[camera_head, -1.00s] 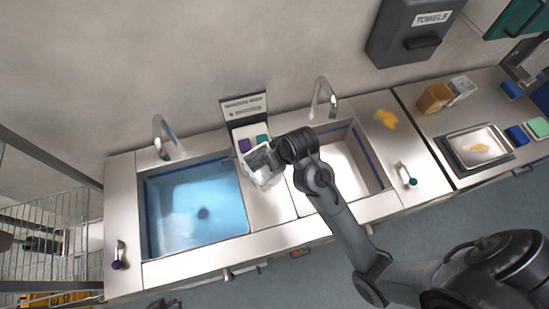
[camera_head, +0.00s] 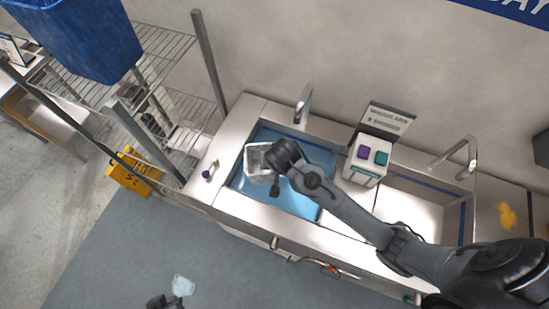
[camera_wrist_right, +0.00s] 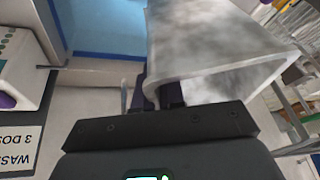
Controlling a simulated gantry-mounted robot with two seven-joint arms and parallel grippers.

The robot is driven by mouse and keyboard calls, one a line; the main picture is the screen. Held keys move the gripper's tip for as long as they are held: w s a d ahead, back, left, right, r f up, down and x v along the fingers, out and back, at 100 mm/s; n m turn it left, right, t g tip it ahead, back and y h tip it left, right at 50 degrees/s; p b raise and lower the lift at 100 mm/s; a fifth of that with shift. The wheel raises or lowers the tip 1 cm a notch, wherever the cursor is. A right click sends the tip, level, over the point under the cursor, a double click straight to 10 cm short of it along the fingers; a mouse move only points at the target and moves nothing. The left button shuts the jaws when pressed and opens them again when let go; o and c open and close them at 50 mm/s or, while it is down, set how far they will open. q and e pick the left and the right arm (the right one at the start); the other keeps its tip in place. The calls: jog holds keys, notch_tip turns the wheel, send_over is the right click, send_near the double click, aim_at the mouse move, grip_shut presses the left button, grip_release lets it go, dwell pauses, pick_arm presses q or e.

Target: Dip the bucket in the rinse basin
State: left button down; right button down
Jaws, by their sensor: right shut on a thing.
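The bucket (camera_head: 259,158), a pale grey translucent square container, is over the left part of the basin with blue water (camera_head: 288,198). My right gripper (camera_head: 273,158) is shut on its wall. In the right wrist view the bucket (camera_wrist_right: 213,45) is tilted with its rim towards the camera, and the dark fingers (camera_wrist_right: 158,95) grip its edge. I cannot tell whether it touches the water. The second basin (camera_head: 412,208), to the right, looks empty. My left gripper (camera_head: 165,301) is at the bottom edge, mostly cut off, near a small pale blue piece (camera_head: 183,285).
A dispenser (camera_head: 362,172) with purple and green buttons stands between the basins. A tap (camera_head: 303,103) rises behind the water basin. A wire rack (camera_head: 180,142) and blue bin (camera_head: 85,40) stand left.

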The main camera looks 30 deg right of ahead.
jog(key=s+d+f+m+g+h+p, duration=0.1)
jog(key=d+f+m+p, duration=0.1)
jog(key=d+m+p, duration=0.3)
jog(key=s+d+f+m+h+p, duration=0.1)
jog(key=s+d+f+p, duration=0.15)
jog(key=d, duration=0.55)
notch_tip(320, 180, down, 28)
jog(key=b, duration=1.9)
jog(key=shift+w+a+b, duration=0.15)
jog(key=shift+w+b, duration=0.25)
jog(key=shift+w, duration=0.05)
dwell(1.5)
